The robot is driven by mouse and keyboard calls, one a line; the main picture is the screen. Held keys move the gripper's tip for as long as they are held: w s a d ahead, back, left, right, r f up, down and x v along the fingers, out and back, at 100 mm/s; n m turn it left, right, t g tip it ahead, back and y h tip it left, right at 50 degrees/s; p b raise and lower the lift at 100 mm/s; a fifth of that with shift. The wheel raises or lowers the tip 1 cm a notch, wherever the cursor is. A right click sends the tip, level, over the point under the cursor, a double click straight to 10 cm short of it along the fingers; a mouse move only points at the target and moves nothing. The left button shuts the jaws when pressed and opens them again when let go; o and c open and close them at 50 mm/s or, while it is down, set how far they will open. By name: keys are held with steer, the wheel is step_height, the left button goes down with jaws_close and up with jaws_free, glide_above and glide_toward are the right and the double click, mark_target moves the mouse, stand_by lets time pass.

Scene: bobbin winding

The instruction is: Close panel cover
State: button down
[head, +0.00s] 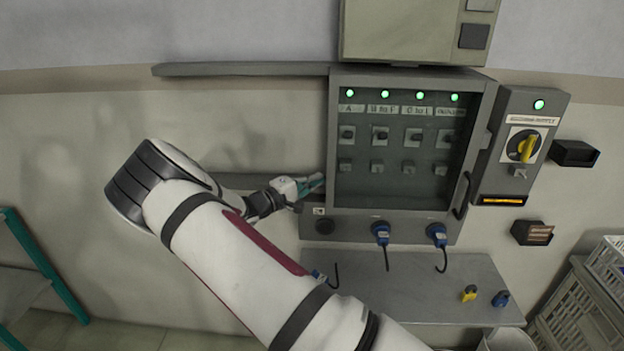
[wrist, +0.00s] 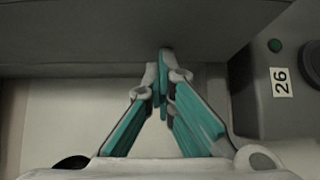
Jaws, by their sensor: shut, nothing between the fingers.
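The panel cover (head: 400,190) is a clear pane in a grey frame, with a dark handle (head: 461,195) at its lower right. It lies across the front of the switch panel, and the labels and switches show through it. I cannot tell whether a small gap is left at its edge. My gripper (head: 320,181) is at the panel's lower left edge, on the side away from the handle. In the wrist view its teal fingers (wrist: 163,78) meet at the tips, shut and empty, close to a grey surface. I cannot tell whether they touch it.
A grey shelf (head: 420,292) under the panel holds a yellow and a blue connector. A supply box (head: 508,170) with a yellow rotary switch (head: 524,147) stands at the right. Grey crates (head: 580,312) are at the lower right.

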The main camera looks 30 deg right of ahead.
steer(key=shift+s+d, duration=0.15)
steer(key=shift+d, duration=0.1)
steer(key=w+a+b, duration=0.1)
steer(key=a+b, duration=0.2)
steer(key=a, duration=1)
steer(key=shift+a, duration=0.35)
steer(key=s+d+r+m+g+y, duration=0.1)
steer(key=s+r+m+g+y, duration=0.2)
steer(key=s, duration=0.4)
steer(key=s+d+r+g+y, duration=0.1)
steer(key=s+r+y, duration=0.1)
steer(key=s+y, duration=0.45)
steer(key=s+a+r+t+y, duration=0.3)
steer(key=s+a+r, duration=0.3)
steer(key=s, duration=0.4)
steer(key=s+a+r+n+t+y, duration=0.1)
steer(key=s+a+r+t+y, duration=0.2)
steer(key=s, duration=0.7)
steer(key=shift+s+a+r+t+y, duration=0.4)
steer(key=shift+a+r+y, duration=0.75)
steer(key=shift+a+r, duration=0.65)
